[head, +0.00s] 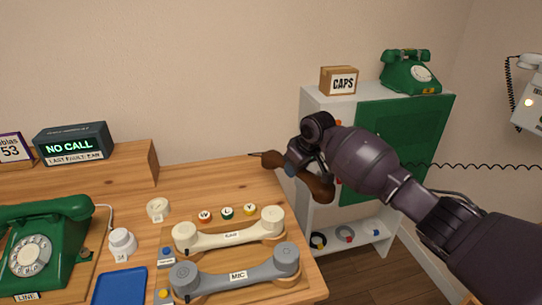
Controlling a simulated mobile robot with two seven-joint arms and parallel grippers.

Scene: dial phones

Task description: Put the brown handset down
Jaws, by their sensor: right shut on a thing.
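My right gripper (299,164) is shut on the brown handset (318,186) and holds it near the right edge of the desk, in front of the white cabinet. Part of the handset is hidden behind the gripper and my right arm; its dark end pokes out to the left over the desk. A cream handset (230,234) and a grey handset (240,272) marked MIC lie side by side on a wooden board on the desk. My left gripper is not in view.
A green dial phone (42,240) and a blue tray (119,286) are at left. A NO CALL display (72,145) stands on the raised shelf. The white cabinet (313,106) carries a CAPS box (339,81) and another green phone (409,73). The desk's back right (215,180) is clear.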

